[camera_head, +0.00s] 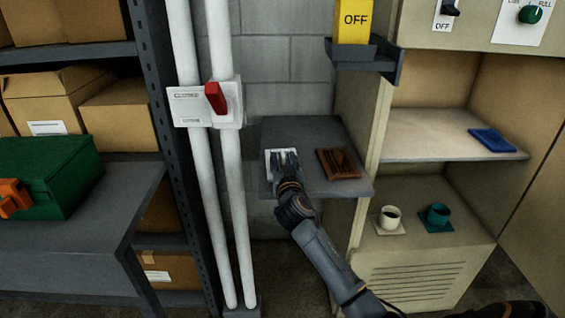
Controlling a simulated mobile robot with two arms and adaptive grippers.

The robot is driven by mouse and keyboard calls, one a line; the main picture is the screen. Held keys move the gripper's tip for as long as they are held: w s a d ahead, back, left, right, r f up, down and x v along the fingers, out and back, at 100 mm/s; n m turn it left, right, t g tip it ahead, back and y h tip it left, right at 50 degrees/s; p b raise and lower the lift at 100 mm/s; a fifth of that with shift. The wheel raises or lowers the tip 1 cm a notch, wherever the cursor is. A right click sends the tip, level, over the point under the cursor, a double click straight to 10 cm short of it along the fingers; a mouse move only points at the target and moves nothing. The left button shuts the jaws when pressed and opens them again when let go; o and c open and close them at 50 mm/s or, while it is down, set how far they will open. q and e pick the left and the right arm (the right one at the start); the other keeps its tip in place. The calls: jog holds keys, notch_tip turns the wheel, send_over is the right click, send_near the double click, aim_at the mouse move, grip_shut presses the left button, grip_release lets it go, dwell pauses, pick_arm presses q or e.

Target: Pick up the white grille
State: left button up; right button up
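The white grille (270,172) is a small pale piece on the grey shelf (300,132), near that shelf's left front edge. My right gripper (284,160) reaches over it from the lower right, and its dark fingers cover much of it. I cannot tell whether the fingers touch it or are closed on it. A brown slatted piece (338,163) lies to the right on the same shelf, apart from the gripper. My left gripper is not in view.
White pipes with a red-handled lever (215,98) stand left of the shelf. A beige cabinet (420,275) stands right, with a white cup (390,216), a teal cup (438,214) and a blue piece (492,140).

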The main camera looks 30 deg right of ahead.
jog(key=shift+w+d, duration=0.15)
jog(key=shift+w, duration=0.2)
jog(key=shift+c, duration=0.2)
grip_shut()
jog(key=shift+r, duration=0.1)
